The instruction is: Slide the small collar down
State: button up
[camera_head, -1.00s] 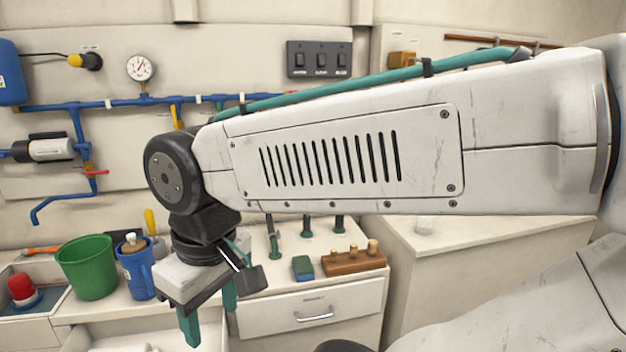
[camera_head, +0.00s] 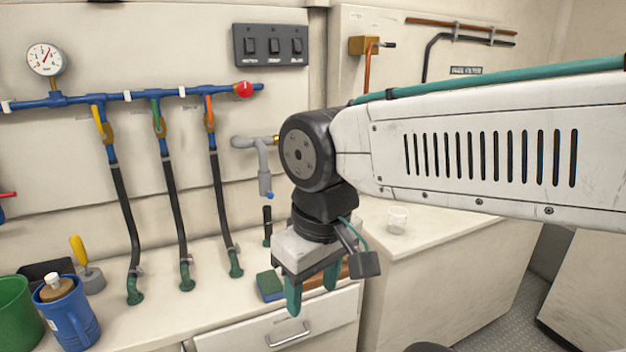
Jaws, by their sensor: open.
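My gripper (camera_head: 312,287) points down with its two green fingers apart and empty, above the right part of the counter and its drawer front. I cannot pick out the small collar with certainty. Three dark hoses hang from the blue pipe (camera_head: 72,98); small grey fittings sit below their valves, such as on the right hose (camera_head: 217,170). A grey tap (camera_head: 262,158) on the wall has a narrow spout with a blue tip, left of my gripper's wrist. My gripper touches none of these.
A green-and-blue sponge (camera_head: 270,286) lies on the counter just left of my gripper; a wooden block behind the fingers is mostly hidden.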

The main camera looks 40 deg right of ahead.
aim_at(264, 179)
jog(key=z, duration=0.5)
jog(key=i, duration=0.95)
jog(key=z, duration=0.1)
